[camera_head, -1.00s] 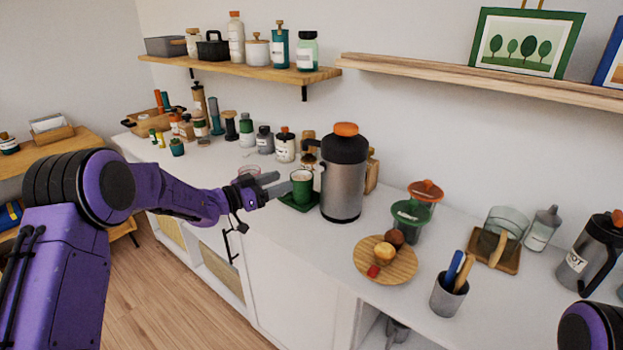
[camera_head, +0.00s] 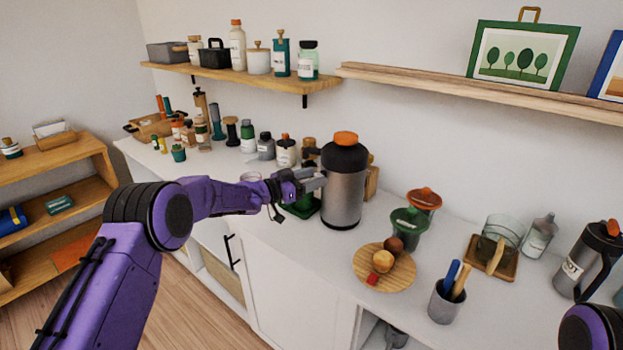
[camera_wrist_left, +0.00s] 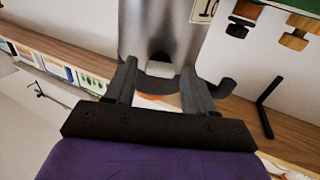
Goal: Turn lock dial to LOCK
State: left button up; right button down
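A steel airpot (camera_head: 343,199) with a black collar and an orange top (camera_head: 345,138) stands upright on the white counter. My left gripper (camera_head: 319,179) is at its left side, level with the upper steel body. In the left wrist view the airpot (camera_wrist_left: 160,28) appears upside down. The two fingers of the left gripper (camera_wrist_left: 162,78) are open, with a small pale block (camera_wrist_left: 160,71) on the airpot's front between them. I cannot tell whether this block is the lock dial, and no LOCK mark is readable. My right gripper is out of view.
A green cup tray (camera_head: 300,208) sits under my left gripper. Several bottles line the counter behind left.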

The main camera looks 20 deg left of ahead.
pick_arm(q)
jog(key=c, duration=0.7)
jog(key=shift+f, duration=0.1)
jog(key=shift+f+m+b, duration=0.1)
jog(key=shift+m+b, duration=8.9)
jog(key=shift+b, duration=0.85)
jog(key=o, duration=1)
